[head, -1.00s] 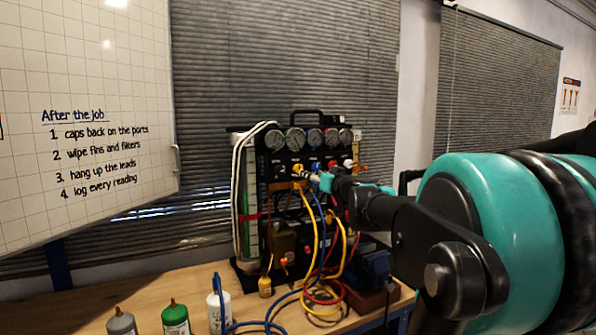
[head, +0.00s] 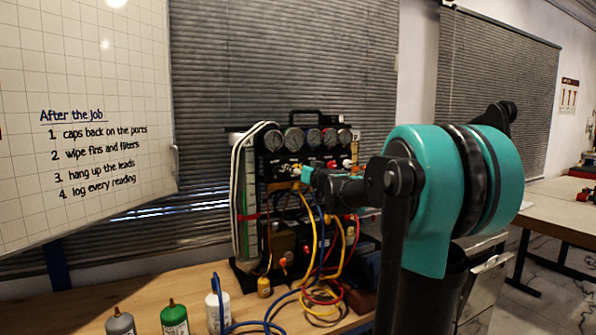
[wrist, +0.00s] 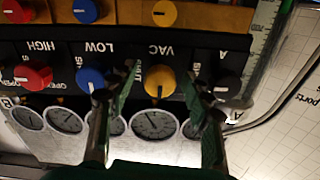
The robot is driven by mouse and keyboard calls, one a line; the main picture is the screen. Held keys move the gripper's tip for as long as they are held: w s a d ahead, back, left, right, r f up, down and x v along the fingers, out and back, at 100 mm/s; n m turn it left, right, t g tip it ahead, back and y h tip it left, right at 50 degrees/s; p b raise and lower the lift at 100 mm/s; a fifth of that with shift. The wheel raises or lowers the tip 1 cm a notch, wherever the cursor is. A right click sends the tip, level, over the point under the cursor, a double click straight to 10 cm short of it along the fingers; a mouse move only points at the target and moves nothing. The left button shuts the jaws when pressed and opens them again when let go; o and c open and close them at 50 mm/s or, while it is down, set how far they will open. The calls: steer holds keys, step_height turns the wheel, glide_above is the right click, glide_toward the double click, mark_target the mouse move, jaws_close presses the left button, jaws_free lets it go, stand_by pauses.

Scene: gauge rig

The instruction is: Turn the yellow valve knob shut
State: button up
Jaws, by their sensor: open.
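The yellow valve knob (wrist: 160,81) shows in the middle of the wrist view, under the upside-down label VAC. It has a dark pointer line. My gripper (wrist: 161,88) is open, with one green-padded finger on each side of the knob. Gaps show between the fingers and the knob, and I cannot tell whether either touches it. In the head view my gripper (head: 308,175) is in front of the knob row of the gauge rig (head: 262,190), and its fingers are too small to make out.
A blue knob (wrist: 90,79) and a red knob (wrist: 34,77) sit left of the yellow one in the wrist view; a black knob (wrist: 228,87) sits right. Gauges (wrist: 153,123) line the panel. Hoses (head: 300,295) and bottles (head: 174,318) occupy the bench.

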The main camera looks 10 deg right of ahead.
jaws_close()
steer(key=shift+m, duration=0.3)
steer(key=m, duration=0.3)
steer(key=shift+m, duration=0.3)
steer(key=m, duration=0.4)
steer(key=shift+m, duration=0.3)
steer(key=m, duration=0.4)
steer(key=shift+m, duration=2.5)
